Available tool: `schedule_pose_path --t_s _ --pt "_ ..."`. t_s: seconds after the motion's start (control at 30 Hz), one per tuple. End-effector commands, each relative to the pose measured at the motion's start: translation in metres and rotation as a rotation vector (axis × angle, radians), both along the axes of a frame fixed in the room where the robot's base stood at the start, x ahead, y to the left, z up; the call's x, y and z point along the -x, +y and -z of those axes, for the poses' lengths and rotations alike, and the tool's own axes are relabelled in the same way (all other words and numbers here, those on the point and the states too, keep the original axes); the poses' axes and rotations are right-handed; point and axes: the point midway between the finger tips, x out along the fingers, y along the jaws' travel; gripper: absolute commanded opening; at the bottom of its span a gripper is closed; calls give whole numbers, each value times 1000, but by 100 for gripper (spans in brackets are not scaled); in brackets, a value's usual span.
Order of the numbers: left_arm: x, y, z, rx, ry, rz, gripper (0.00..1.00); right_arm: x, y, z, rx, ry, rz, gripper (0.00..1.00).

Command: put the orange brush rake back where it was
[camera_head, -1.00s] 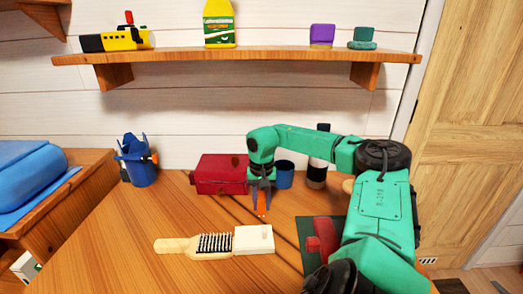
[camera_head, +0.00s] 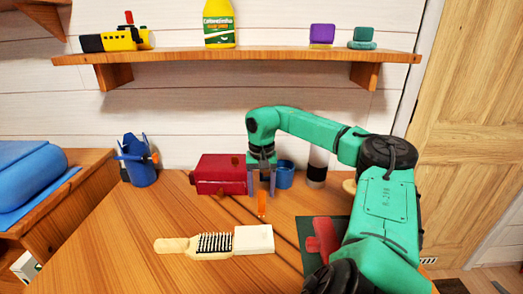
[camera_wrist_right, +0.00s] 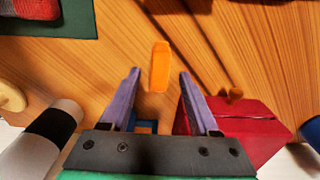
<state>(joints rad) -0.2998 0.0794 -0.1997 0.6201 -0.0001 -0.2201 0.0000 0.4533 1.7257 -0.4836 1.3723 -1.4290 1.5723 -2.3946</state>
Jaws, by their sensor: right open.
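The orange brush rake (camera_head: 262,204) shows as a small, narrow orange piece on the wooden table, just in front of the red box. In the right wrist view the orange piece (camera_wrist_right: 159,66) lies beyond and between the two fingertips, with clear gaps on both sides. I cannot tell whether it stands or lies flat. My right gripper (camera_head: 261,193) is open, pointing down, with its fingers apart just above and behind the orange piece. It holds nothing. My left gripper is not in view.
A red box (camera_head: 221,174) and a blue cup (camera_head: 285,176) stand close to the right gripper. A hairbrush (camera_head: 195,245) and a white block (camera_head: 254,240) lie in front. A red object (camera_head: 324,236) rests on a dark green mat (camera_head: 306,262).

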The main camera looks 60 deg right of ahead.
Motion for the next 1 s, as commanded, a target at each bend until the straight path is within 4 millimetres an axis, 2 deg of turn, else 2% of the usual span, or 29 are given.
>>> schedule_pose_path --t_s 0.1,0.2,0.3,1.0 --pt "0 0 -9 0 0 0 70 -1 0 -33 -1 -2 0 62" --pt "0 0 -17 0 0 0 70 0 0 -55 -1 0 0 62" --pt "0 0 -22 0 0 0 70 0 0 -67 -1 1 0 62" --pt "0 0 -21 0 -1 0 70 0 0 -68 1 1 0 62"
